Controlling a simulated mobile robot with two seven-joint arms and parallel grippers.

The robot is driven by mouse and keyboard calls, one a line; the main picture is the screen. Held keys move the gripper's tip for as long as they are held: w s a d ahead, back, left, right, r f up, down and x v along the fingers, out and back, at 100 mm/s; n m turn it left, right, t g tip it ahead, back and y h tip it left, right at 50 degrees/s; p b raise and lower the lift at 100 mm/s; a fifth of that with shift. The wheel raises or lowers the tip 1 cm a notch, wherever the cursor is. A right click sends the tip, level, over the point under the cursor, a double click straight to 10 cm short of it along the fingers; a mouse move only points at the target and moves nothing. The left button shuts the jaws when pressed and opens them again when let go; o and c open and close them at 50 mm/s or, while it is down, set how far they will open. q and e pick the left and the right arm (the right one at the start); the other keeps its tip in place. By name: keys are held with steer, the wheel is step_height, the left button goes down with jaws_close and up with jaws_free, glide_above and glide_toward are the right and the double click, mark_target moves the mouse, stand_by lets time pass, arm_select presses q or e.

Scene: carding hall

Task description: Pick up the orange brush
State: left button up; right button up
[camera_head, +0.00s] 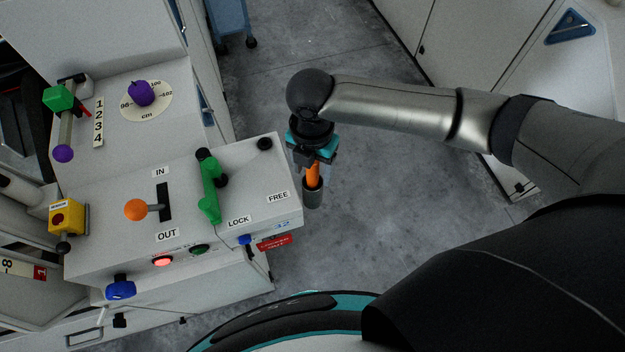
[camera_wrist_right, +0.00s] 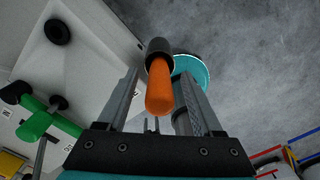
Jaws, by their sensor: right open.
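The orange brush (camera_head: 313,175) shows as an orange handle going into a dark grey cylindrical part at its lower end, beside the right edge of the grey machine. In the right wrist view the orange handle (camera_wrist_right: 159,90) lies between the two fingers, with the dark, pale-rimmed cylinder beyond it. I cannot tell whether that cylinder is a holder or part of the brush. My right gripper (camera_head: 314,163) is open, its fingers on either side of the handle; the fingers also show in the right wrist view (camera_wrist_right: 162,80). Contact is not clear. My left gripper is not in view.
The machine's control box (camera_head: 282,160) stands just left of the gripper, with a green lever (camera_head: 209,190) and an orange-knobbed lever (camera_head: 136,210). A red tag (camera_head: 274,242) hangs at its lower edge. Grey floor (camera_head: 390,210) is clear to the right; white cabinets stand at the upper right.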

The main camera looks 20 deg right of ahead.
jaws_close()
stand_by(0.4)
steer(key=shift+r, duration=0.2)
